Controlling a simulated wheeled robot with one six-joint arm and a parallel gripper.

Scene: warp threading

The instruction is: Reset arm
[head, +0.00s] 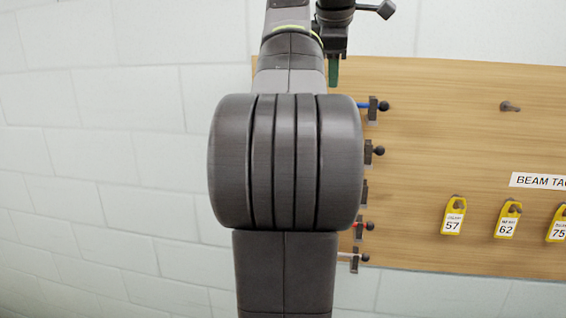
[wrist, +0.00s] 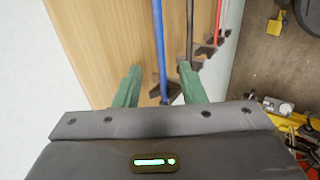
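My gripper (wrist: 158,72) shows two green fingers spread well apart in the wrist view, with nothing clamped between them. A blue strand (wrist: 160,45) and a dark strand (wrist: 190,30) run along the wooden board (wrist: 105,45) and appear between or beside the fingers. A red strand (wrist: 218,20) lies further right. The blue strand (head: 366,105) ends at a dark clip there. My arm hides the left part of the board.
Several dark clips with ball knobs (head: 378,150) line the board's left edge. Yellow tags 57 (head: 454,216), 62 (head: 508,220) and 75 (head: 558,225) hang at right, near a peg (head: 510,106). A yellow item (wrist: 277,22) and clutter lie below right in the wrist view.

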